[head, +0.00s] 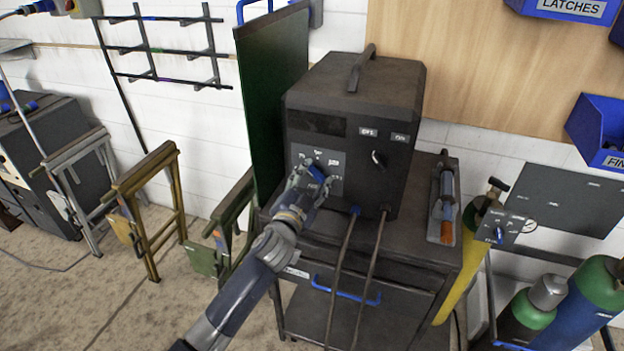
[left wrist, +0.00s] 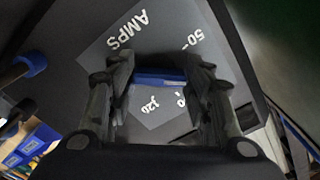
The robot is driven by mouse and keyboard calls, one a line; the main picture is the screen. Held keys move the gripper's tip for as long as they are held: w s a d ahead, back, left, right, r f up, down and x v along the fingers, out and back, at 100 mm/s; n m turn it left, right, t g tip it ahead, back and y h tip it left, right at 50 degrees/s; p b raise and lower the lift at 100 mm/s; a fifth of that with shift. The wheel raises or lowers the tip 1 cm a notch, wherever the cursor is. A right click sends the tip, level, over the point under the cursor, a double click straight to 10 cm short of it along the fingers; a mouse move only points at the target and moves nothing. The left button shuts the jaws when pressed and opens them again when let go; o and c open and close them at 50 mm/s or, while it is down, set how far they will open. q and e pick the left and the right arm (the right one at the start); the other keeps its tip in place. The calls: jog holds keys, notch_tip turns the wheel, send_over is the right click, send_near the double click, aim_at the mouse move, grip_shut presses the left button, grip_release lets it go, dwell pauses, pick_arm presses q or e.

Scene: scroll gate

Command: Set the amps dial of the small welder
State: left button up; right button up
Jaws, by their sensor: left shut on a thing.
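The small welder (head: 355,95) is a dark box with a top handle, standing on a dark cart. A grey dial plate (head: 333,186) with white markings is on its front left. My left gripper (head: 314,177) is at that plate, shut on the blue amps dial (head: 318,172). In the left wrist view, the dial (left wrist: 160,77) lies between the two fingers of the left gripper (left wrist: 160,84). The plate (left wrist: 120,52) reads AMPS, 50 and 120 there. The fingers hide part of the dial and some markings. My right gripper is not in view.
A black knob (head: 378,158) is right of the dial plate. Two cables (head: 341,265) hang from the welder's front over the cart (head: 410,245). A dark green screen (head: 272,95) stands close on the left. Gas cylinders (head: 575,310) are at the right.

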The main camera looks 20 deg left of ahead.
pick_arm(q)
jog(key=o, duration=1.1)
jog(key=s, duration=1.2)
jog(key=shift+a, duration=0.2)
